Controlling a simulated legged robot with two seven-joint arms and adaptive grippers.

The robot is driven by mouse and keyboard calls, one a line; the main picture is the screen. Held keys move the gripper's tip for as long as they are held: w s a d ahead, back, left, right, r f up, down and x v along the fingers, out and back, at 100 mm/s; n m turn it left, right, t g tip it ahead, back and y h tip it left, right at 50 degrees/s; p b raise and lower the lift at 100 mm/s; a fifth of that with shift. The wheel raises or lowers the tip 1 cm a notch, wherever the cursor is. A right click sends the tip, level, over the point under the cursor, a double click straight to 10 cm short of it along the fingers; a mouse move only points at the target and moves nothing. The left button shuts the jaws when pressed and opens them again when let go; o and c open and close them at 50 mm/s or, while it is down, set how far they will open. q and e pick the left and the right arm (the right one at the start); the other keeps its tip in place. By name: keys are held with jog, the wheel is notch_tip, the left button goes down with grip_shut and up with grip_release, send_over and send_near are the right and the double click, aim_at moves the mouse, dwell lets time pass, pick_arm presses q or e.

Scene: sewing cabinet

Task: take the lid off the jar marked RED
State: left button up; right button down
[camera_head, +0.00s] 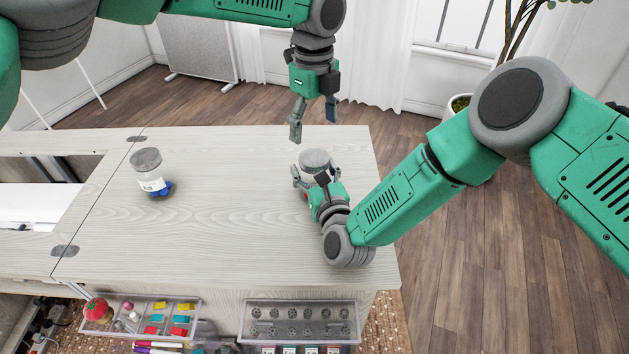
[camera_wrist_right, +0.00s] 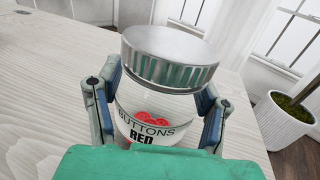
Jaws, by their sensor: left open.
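The jar marked RED (camera_wrist_right: 150,110) stands upright, with red buttons inside and a "BUTTONS RED" label. Its silver lid (camera_wrist_right: 170,57) sits on top; the lid also shows in the head view (camera_head: 314,158). My right gripper (camera_head: 312,180) has its fingers on both sides of the jar's body, below the lid. In the right wrist view, its pads appear to press on the glass. My left gripper (camera_head: 313,121) is open and empty, pointing down above and slightly behind the jar, apart from the lid.
A second lidded jar (camera_head: 151,173) with blue buttons stands on the left of the pale wooden cabinet top (camera_head: 225,215). Clear trays of sewing items (camera_head: 300,310) are at the front below the top. A potted plant (camera_head: 460,103) stands behind at right. The middle of the top is clear.

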aim_at(315, 156)
pick_arm(q)
jog(key=m, duration=0.3)
jog(key=shift+m, duration=0.3)
jog(key=m, duration=0.8)
jog(key=shift+w+m, duration=0.1)
jog(key=shift+m, duration=0.2)
jog(key=shift+f+m, duration=0.1)
jog(key=shift+m, duration=0.5)
jog(key=shift+f, duration=3.9)
jog(key=c, duration=1.2)
jog(key=shift+c, duration=0.2)
